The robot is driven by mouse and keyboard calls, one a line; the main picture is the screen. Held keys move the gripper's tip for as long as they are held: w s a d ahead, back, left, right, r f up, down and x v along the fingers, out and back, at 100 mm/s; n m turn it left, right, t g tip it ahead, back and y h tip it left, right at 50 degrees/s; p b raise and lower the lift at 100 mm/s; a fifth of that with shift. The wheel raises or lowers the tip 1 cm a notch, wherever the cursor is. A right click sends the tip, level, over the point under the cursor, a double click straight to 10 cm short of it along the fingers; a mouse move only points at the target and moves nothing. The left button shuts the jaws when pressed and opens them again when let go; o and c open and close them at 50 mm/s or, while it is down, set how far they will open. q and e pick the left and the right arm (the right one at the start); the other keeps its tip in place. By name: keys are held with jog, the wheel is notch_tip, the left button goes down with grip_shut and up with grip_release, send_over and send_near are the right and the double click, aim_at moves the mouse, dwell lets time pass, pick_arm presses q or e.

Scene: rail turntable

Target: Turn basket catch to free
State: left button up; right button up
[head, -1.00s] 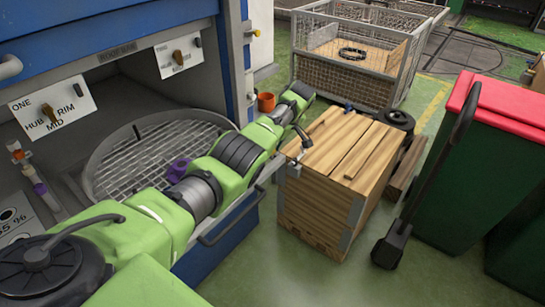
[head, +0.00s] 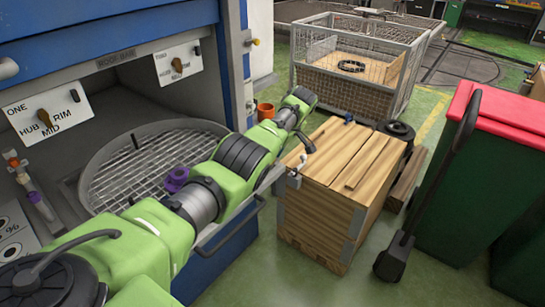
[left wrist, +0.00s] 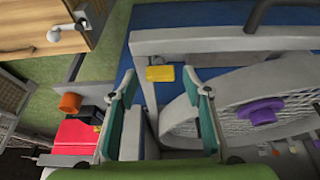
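A round mesh basket (head: 150,168) sits in the blue machine's opening; a purple knob-like part (head: 177,178) is on it. Both show in the left wrist view, the basket rim (left wrist: 184,118) and purple part (left wrist: 262,111). I cannot tell which part is the basket catch. My left gripper (left wrist: 162,100) is open and empty, with teal-padded fingers apart; its fingertips are not clear in the head view. My right gripper is not in view.
A wooden crate (head: 338,170) stands right of my left arm. Behind it is a wire cage (head: 350,70); at right are green bins with a red lid (head: 510,115). A grey rail (left wrist: 230,38) and yellow block (left wrist: 160,73) lie beyond my left fingers.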

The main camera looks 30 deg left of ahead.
pick_arm(q)
jog(key=v, duration=1.2)
dwell(0.5)
